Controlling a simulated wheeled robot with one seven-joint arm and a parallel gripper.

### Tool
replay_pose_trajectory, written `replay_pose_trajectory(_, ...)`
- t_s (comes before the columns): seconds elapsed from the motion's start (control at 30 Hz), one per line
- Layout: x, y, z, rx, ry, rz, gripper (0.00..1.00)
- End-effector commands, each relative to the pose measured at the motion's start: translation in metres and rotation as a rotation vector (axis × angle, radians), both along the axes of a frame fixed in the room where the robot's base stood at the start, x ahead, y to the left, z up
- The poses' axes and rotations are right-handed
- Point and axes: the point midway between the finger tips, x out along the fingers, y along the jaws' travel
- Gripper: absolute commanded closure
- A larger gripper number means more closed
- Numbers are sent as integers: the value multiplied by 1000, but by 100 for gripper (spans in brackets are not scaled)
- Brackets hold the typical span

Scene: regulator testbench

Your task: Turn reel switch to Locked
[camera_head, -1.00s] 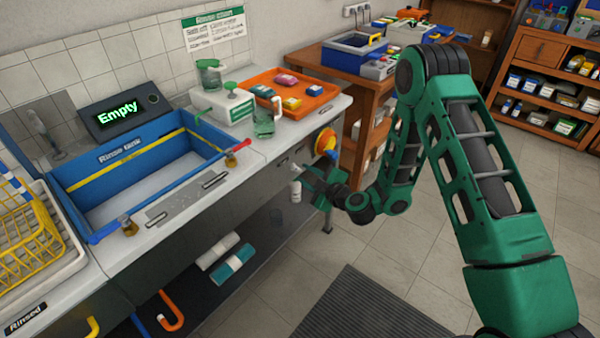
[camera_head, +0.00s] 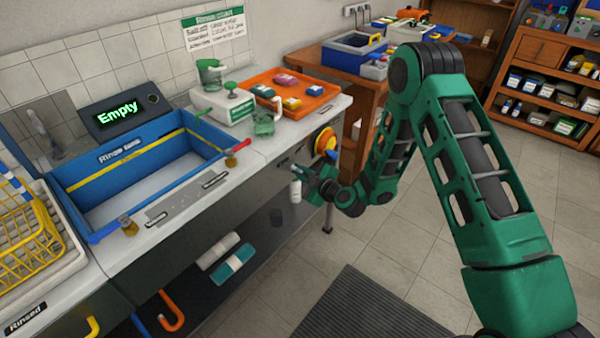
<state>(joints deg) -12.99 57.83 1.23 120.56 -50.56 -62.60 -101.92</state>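A round orange, yellow and blue fitting (camera_head: 326,143), which looks like the reel, sits on the front face of the counter at its right end. A switch marked Locked cannot be made out. Small dark labels on the counter front to its left are too small to read. My gripper (camera_head: 312,182) is at the counter's front right, just below the round fitting in the picture. It points toward the counter front. Its fingers are small and partly hidden, so I cannot tell their opening or any contact.
A white bottle-like piece (camera_head: 296,191) shows beside my gripper. The counter holds a blue rinse tank (camera_head: 130,160), a display reading Empty (camera_head: 122,112), an orange tray (camera_head: 318,97) and a white dispenser (camera_head: 222,104). A lower shelf holds rolled towels (camera_head: 218,250). The floor on the right is clear.

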Motion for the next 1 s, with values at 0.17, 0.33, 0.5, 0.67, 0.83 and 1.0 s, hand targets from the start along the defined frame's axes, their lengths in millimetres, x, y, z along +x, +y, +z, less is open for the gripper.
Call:
replay_pose_trajectory(0.17, 0, -1, 0, 4, 5, -1, 100)
replay_pose_trajectory(0.33, 1, -2, 1, 30, 38, -2, 100)
replay_pose_trajectory(0.5, 2, -3, 1, 89, 113, -3, 100)
replay_pose_trajectory(0.67, 2, -4, 1, 171, 220, -3, 100)
replay_pose_trajectory(0.83, 3, -5, 2, 271, 345, -4, 100)
replay_pose_trajectory(1.0, 4, -6, 1, 370, 473, -5, 100)
